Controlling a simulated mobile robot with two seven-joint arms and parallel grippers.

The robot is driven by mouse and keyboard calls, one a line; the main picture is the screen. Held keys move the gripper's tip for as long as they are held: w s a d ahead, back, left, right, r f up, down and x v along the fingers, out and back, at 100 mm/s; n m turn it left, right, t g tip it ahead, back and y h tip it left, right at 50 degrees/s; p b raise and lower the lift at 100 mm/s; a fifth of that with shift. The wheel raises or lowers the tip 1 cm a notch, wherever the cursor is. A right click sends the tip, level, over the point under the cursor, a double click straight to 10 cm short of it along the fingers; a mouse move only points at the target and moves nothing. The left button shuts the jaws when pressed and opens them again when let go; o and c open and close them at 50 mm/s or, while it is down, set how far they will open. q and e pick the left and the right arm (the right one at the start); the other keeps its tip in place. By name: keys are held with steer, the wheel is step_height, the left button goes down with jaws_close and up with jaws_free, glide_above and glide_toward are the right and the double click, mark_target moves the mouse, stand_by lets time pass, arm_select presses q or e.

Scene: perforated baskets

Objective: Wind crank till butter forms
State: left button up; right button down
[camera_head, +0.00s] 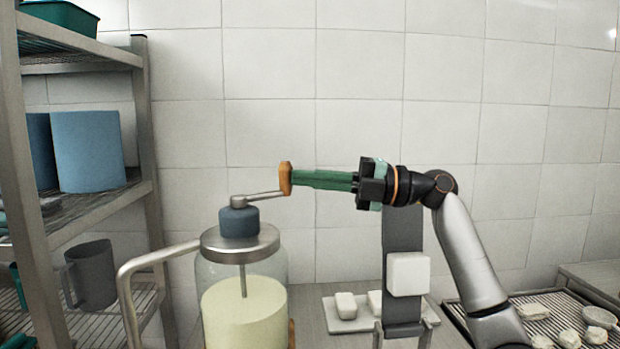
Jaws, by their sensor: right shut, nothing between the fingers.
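A glass churn jar (243,300) with a metal lid (240,243) stands at the lower centre-left. It holds pale yellow-white liquid or cream (246,318), with a rod reaching down into it. On the lid is a blue-grey hub (239,221). A metal crank arm (256,198) runs right from it to an orange-brown wooden knob (285,180). My right gripper (298,179), with green fingers, comes in from the right. It is shut and empty, its tips right at the knob's right side. I cannot tell whether they touch. My left gripper is out of view.
A bent metal bar (128,290) stands left of the jar. A metal shelf rack (145,130) at left holds blue containers (88,150) and a grey mug (92,275). Pale blocks lie on a board (338,322); a tray (560,312) holds pale lumps at right.

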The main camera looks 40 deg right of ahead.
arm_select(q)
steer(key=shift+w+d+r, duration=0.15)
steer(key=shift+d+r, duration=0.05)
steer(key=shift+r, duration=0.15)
arm_select(e)
steer(key=shift+w+d, duration=0.2)
steer(key=shift+w, duration=0.75)
steer(key=shift+w+d, duration=0.15)
steer(key=shift+w, duration=0.75)
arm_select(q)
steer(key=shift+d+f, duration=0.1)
arm_select(e)
steer(key=shift+f, duration=0.1)
